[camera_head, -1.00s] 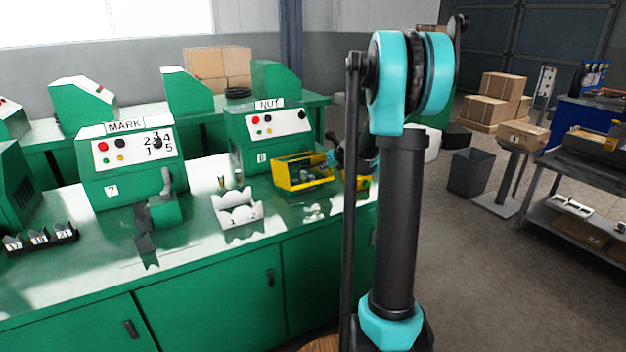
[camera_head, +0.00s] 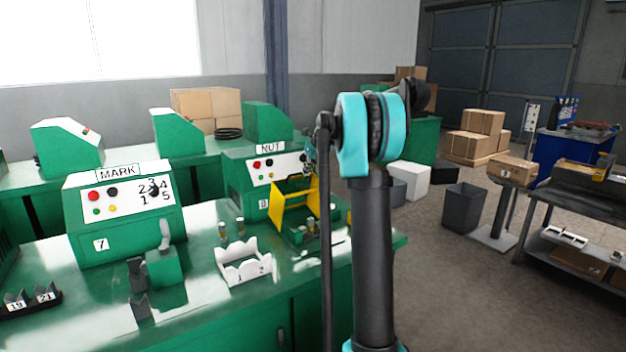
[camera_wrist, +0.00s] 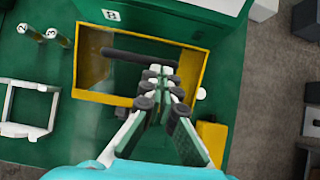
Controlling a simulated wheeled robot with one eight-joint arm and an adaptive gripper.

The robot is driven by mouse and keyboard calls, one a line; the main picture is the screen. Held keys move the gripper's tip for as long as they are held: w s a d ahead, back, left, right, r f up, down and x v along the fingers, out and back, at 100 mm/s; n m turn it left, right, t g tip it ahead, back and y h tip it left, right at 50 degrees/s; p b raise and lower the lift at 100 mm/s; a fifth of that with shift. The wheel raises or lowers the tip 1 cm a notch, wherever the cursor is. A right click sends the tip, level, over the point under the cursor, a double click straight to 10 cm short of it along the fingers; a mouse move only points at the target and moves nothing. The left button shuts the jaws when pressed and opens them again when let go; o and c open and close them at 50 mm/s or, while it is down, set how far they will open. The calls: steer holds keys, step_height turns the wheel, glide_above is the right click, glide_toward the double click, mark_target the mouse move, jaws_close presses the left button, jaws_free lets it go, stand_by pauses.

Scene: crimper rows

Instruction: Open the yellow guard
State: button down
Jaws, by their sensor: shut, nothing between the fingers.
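The yellow guard (camera_head: 274,213) is on the front of the green NUT machine (camera_head: 236,172). It stands swung up, its open frame tilted above the work area, with small fixtures (camera_head: 311,226) uncovered below. In the wrist view the guard's yellow frame (camera_wrist: 197,70) surrounds a dark bar (camera_wrist: 130,55). My gripper (camera_wrist: 158,74) is shut and empty, its tips over the frame near the bar's right end; I cannot tell whether they touch. In the head view my gripper (camera_head: 310,152) is small, at the guard's upper right, partly hidden by my arm.
A white notched holder (camera_head: 243,265) and small brass-coloured cylinders (camera_head: 240,226) stand left of the guard. The MARK machine (camera_head: 122,212) is farther left on the green bench.

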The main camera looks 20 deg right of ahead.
steer(key=w, duration=0.2)
steer(key=w+a, duration=0.1)
steer(key=w, duration=0.2)
steer(key=w+a, duration=0.1)
steer(key=w, duration=0.1)
steer(key=shift+w+a+f, duration=0.25)
steer(key=shift+w, duration=0.15)
